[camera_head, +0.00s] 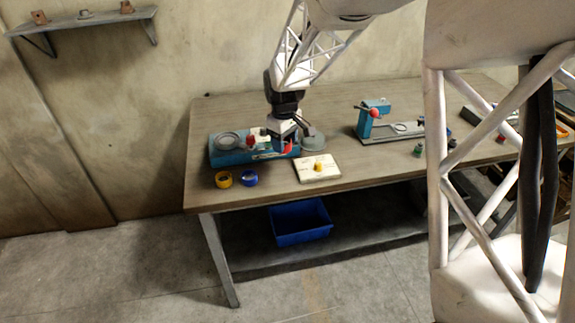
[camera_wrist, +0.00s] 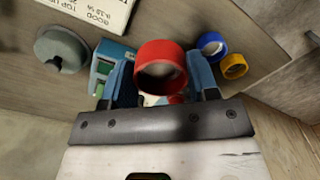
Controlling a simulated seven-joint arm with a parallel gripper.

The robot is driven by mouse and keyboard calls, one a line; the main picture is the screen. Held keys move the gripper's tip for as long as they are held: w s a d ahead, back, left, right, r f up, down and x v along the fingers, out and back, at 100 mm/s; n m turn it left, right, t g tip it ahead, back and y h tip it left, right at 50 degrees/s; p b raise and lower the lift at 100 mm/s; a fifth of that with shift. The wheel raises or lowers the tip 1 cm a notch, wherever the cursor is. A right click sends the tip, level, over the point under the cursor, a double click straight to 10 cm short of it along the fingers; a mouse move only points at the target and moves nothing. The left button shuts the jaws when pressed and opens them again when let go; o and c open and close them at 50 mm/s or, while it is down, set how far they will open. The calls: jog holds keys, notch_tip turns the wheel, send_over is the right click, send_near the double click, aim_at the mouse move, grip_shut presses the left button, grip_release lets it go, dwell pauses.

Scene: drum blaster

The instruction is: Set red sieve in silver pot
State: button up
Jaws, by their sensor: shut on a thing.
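The red sieve (camera_wrist: 162,62), a short red ring, is between my gripper's two blue fingers in the wrist view. My gripper (camera_head: 283,147) is shut on it, above the blue bench device (camera_head: 222,156) at the left of the table. The fingers partly hide the sieve in the head view.
A yellow ring (camera_head: 223,179) and a blue ring (camera_head: 249,178) lie near the table's front left. A second blue device (camera_head: 366,120) stands farther right. A blue bin (camera_head: 300,222) sits below.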

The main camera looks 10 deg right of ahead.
jog(key=w+d+r+m, duration=0.1)
jog(key=w+r+m, duration=0.15)
jog(key=w, duration=0.45)
jog(key=w+r+m, duration=0.2)
jog(key=w+r, duration=0.1)
jog(key=w, duration=0.3)
jog(key=n, duration=1)
send_over(228, 142)
jog(key=shift+w+f, duration=0.1)
jog(key=shift+f, duration=2.25)
jog(key=shift+f, duration=0.15)
jog(key=shift+f, duration=2.05)
jog(key=shift+f, duration=0.85)
